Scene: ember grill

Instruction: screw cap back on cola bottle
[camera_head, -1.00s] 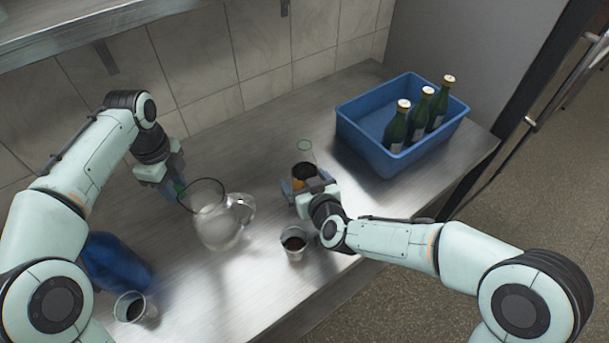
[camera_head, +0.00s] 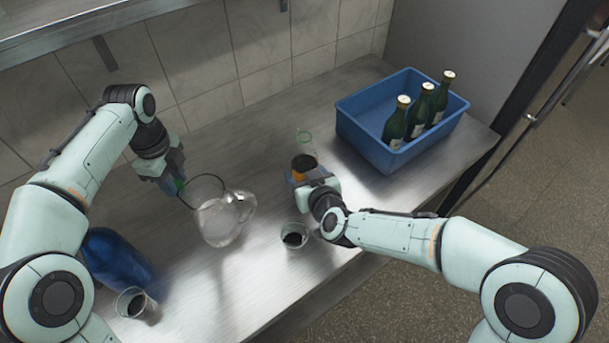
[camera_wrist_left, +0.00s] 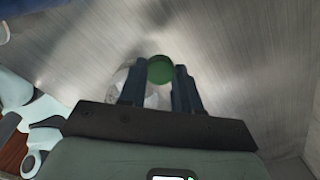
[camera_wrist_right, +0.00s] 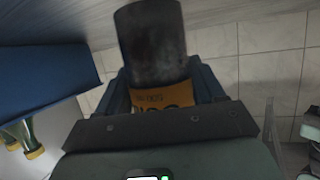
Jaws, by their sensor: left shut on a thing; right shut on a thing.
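The cola bottle (camera_head: 303,163), clear with dark contents and an orange label, is in my right gripper (camera_head: 298,178). That gripper is shut around its label; the right wrist view shows the dark bottle body (camera_wrist_right: 150,45) between the fingers (camera_wrist_right: 160,92). The bottle's clear top shows no cap. I cannot tell whether its base touches the counter. My left gripper (camera_head: 172,186) is shut on the round green cap (camera_wrist_left: 160,69), held between the fingertips (camera_wrist_left: 160,85) left of the glass pitcher. The cap is well to the left of the bottle and apart from it.
The glass pitcher (camera_head: 218,222) stands between the grippers. A glass with dark drink (camera_head: 294,236) stands in front of the bottle; another glass (camera_head: 132,303) and a dark blue object (camera_head: 115,260) are front left. A blue crate (camera_head: 365,148) with green bottles (camera_head: 418,112) is back right.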

